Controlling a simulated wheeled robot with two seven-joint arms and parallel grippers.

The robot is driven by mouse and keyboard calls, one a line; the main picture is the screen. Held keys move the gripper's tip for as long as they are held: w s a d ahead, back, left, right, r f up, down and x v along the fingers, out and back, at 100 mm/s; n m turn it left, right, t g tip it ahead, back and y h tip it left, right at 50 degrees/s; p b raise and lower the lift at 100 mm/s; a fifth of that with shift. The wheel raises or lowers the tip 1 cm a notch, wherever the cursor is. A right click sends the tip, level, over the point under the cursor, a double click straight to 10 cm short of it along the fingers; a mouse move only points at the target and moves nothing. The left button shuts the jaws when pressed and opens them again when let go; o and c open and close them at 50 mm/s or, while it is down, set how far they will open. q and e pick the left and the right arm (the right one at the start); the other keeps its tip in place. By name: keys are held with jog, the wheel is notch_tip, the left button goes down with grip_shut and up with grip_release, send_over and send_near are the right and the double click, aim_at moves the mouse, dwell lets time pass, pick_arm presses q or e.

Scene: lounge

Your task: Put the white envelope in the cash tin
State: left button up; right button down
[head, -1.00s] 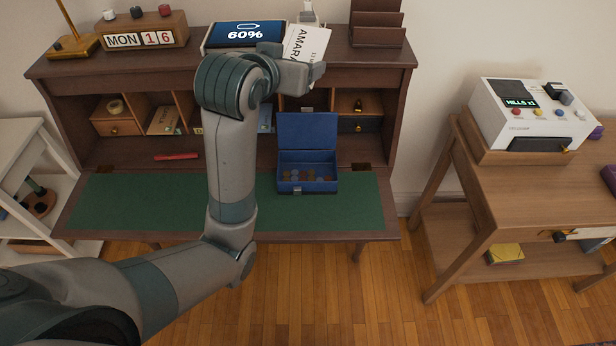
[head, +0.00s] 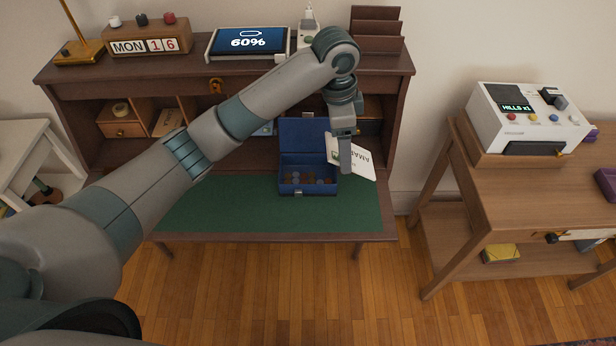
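The blue cash tin (head: 308,187) stands open on the green desk mat, its lid up at the back and coins inside. My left gripper (head: 345,165) points down just right of the tin. It is shut on the white envelope (head: 360,165), which has black print and a small green mark. The envelope is tilted and sticks out to the right of the fingers, with its left edge close to the tin's right side. I cannot tell whether it touches the tin. My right gripper is not in view.
The writing desk's green mat (head: 230,208) is clear left of the tin. A tablet (head: 248,40), a day calendar (head: 150,42) and a brown letter rack (head: 376,35) stand on the top shelf. A wooden side table (head: 550,185) with a white machine (head: 530,125) stands right.

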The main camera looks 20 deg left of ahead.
pick_arm(q)
jog(key=shift+s+a+f+y, duration=0.3)
jog(key=shift+a+f+y, duration=0.15)
jog(key=shift+a, duration=0.25)
jog(key=w+a+f+p, duration=0.3)
jog(key=w+a+f, duration=0.2)
jog(key=a, duration=0.5)
notch_tip(320, 180, down, 2)
jog(key=shift+w+f+p, duration=0.1)
jog(key=shift+w+p, duration=0.25)
jog(key=shift+p, duration=0.05)
notch_tip(320, 180, down, 4)
jog(key=shift+r+p, duration=0.1)
jog(key=shift+p, duration=0.75)
jog(key=shift+f, duration=0.65)
